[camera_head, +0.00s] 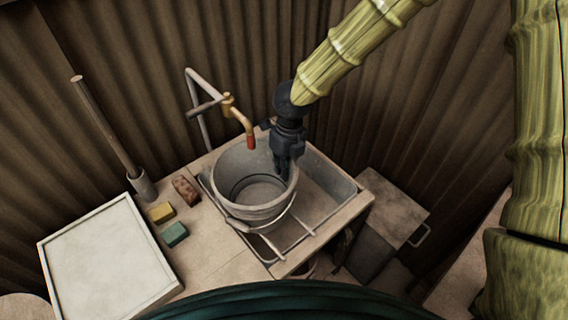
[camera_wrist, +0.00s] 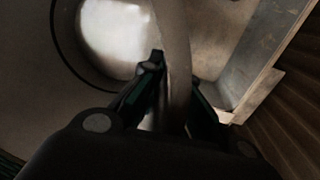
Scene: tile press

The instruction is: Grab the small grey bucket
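The small grey bucket (camera_head: 258,211) stands upright, mouth up, over the sink basin, with its wire handle hanging down at the front. My gripper (camera_head: 285,168) points down at the bucket's right rear rim. In the wrist view my gripper (camera_wrist: 178,88) has one finger inside the bucket and one outside. The bucket wall (camera_wrist: 176,45) runs between them, and both fingers appear to press against it. The fingertips are partly hidden in the head view. I cannot tell whether the bucket bears on the basin floor.
A grey sink basin (camera_head: 329,178) surrounds the bucket. A brass tap (camera_head: 238,113) hangs close behind it. Left on the counter are a yellow block (camera_head: 162,212), a green block (camera_head: 175,234), a brown brick (camera_head: 186,189) and a white framed tray (camera_head: 105,262). Corrugated walls stand close behind.

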